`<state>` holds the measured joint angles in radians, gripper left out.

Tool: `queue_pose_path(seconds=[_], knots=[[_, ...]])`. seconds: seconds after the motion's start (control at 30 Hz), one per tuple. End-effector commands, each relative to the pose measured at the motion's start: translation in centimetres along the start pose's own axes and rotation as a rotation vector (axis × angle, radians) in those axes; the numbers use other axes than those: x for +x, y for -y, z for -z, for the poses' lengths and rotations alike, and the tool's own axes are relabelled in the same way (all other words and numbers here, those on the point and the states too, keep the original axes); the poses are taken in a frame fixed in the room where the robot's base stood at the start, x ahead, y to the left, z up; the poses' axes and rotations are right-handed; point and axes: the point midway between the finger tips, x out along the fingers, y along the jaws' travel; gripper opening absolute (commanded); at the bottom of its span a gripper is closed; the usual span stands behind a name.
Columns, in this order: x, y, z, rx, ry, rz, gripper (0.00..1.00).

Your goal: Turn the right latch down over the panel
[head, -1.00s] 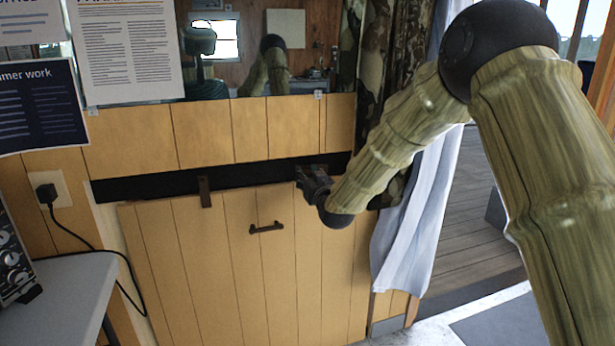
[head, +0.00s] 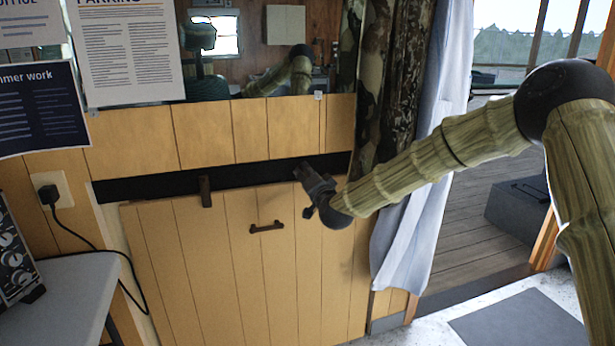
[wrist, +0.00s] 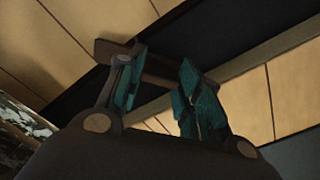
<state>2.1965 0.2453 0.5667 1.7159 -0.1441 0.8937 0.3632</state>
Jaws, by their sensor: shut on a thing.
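The wooden panel (head: 235,285) stands below a dark gap in the head view, with a small dark handle (head: 266,227) on it. The left latch (head: 205,192) points down over the panel's top edge. My gripper (head: 304,174) is at the right part of the gap and hides the right latch there. In the wrist view my gripper (wrist: 163,63) has its teal-padded fingers shut on the right latch (wrist: 160,71), a brown bar. The bar lies across the dark gap at a slant, one end over the boards. Part of it is hidden behind the fingers.
A camouflage curtain (head: 376,90) and a pale cloth (head: 412,215) hang right of the panel, close to my arm. A grey table (head: 70,285) stands at the left. An open doorway with decking (head: 450,220) is at the right.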

Motion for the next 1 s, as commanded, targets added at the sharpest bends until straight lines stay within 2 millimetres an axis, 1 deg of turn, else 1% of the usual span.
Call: queue_pose_path(seconds=[0.2,0.5,0.8,1.0], knots=[[0.01,-0.22,0.0,0.207,-0.002,-0.001,0.0],[0.01,-0.21,-0.01,0.468,-0.002,0.0,0.0],[0.01,-0.15,0.03,0.644,-0.002,0.0,0.0],[0.02,-0.09,0.02,0.701,-0.001,0.0,0.0]])
